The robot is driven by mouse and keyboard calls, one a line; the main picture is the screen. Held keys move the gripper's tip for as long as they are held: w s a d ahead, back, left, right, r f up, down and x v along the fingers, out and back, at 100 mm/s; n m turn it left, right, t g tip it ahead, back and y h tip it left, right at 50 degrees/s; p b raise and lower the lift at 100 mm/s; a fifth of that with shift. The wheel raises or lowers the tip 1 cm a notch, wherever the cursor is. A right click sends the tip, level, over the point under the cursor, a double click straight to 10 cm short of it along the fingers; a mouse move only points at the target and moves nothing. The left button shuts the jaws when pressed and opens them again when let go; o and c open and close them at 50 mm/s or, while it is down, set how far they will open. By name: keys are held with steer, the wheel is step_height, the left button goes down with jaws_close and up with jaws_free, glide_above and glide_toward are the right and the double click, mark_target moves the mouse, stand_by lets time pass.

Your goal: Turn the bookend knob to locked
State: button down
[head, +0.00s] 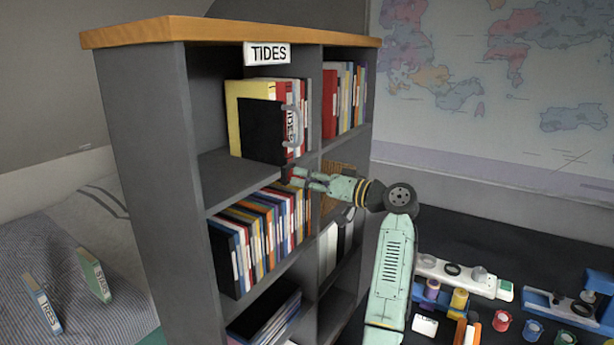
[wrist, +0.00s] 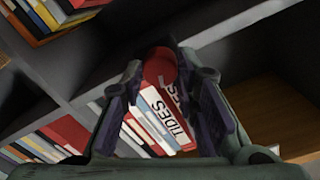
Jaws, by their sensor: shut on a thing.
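A black bookend plate (head: 262,130) stands against the books on the upper left shelf, under the TIDES sign (head: 267,54). My gripper (head: 291,175) reaches in from the right, at the front edge of that shelf, just below the bookend. In the wrist view, a red rounded piece (wrist: 160,64), which looks like the bookend knob, sits between the fingertips of my gripper. The fingers are closed against its sides. Any pointer or lock mark on it is hidden or too small to read.
Books marked TIDES (wrist: 158,118) show between and behind the fingers. The dark bookcase (head: 150,150) has packed shelves above and below my arm. Two loose books (head: 42,303) lie on the bed at left. A dark desk at right holds jars (head: 502,320) and tools.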

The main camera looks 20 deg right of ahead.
steer(key=m+p, duration=0.5)
steer(key=m, duration=0.5)
steer(key=shift+r+m, duration=0.15)
steer(key=shift+m, duration=0.15)
steer(key=shift+m+g, duration=0.3)
steer(key=shift+m, duration=1.3)
steer(key=c, duration=1.2)
jaws_free()
steer(key=shift+c, duration=0.2)
steer(key=shift+d, duration=0.1)
steer(key=v, duration=1.2)
steer(key=shift+f, duration=0.25)
